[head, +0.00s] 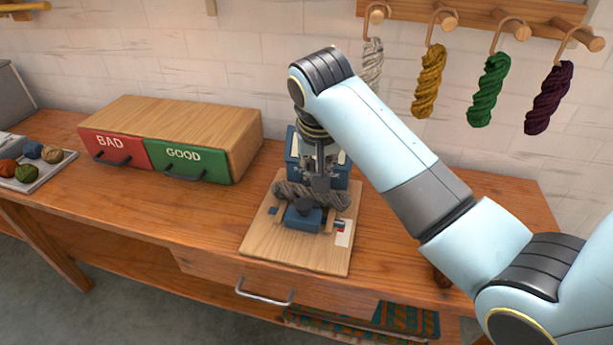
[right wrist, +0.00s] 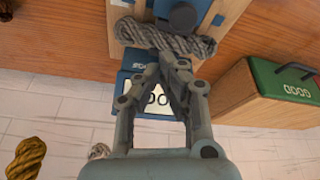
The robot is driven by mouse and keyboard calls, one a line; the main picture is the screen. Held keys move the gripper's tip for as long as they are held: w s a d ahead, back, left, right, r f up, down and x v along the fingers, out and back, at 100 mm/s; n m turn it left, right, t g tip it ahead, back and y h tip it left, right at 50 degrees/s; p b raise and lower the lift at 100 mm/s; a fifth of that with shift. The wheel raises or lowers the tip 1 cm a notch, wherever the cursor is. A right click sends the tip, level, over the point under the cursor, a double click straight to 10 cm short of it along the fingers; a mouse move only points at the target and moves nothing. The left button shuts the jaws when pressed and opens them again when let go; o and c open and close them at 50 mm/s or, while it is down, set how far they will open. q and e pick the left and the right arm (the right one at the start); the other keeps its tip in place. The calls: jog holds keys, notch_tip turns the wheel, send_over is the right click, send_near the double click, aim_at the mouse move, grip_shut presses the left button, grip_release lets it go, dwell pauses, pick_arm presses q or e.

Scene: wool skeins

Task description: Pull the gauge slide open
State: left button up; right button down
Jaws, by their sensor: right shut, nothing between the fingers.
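The gauge sits on a wooden board (head: 262,245) on the bench. Its blue slide block (head: 300,220) with a dark round knob (head: 304,206) is at the front, and the knob also shows in the right wrist view (right wrist: 181,15). A blue housing with a white display (right wrist: 160,102) stands behind. A grey twisted skein (head: 288,190) lies across between slide and housing. My right gripper (head: 320,183) points down, shut and empty, over the skein beside the housing; in the right wrist view its fingertips (right wrist: 172,58) are near the skein's edge. Whether they touch is unclear. My left gripper is out of view.
A wooden cabinet (head: 185,115) with a red BAD drawer (head: 112,150) and a green GOOD drawer (head: 188,160) stands left. A tray of yarn balls (head: 62,172) is at far left. Several skeins hang from a wall rack (head: 480,15). Bench between cabinet and gauge is clear.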

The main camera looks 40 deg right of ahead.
notch_tip(320, 180, up, 4)
jog(key=m, duration=0.2)
send_over(308, 190)
jog(key=shift+s+a+r, duration=0.15)
jog(key=shift+s+a, duration=0.15)
jog(key=x, duration=0.9)
jog(key=shift+d+f, duration=0.2)
jog(key=shift+s+a+f+p, duration=0.25)
jog(key=shift+s+a+p, duration=0.05)
jog(key=shift+s+a, duration=0.25)
jog(key=shift+s+a+f+p, duration=0.2)
jog(key=shift+s+a+p, duration=0.15)
jog(key=shift+s, duration=0.2)
jog(key=shift+s+a+f, duration=0.1)
jog(key=shift+s+a, duration=0.25)
jog(key=shift+s, duration=0.05)
jog(key=shift+f, duration=0.1)
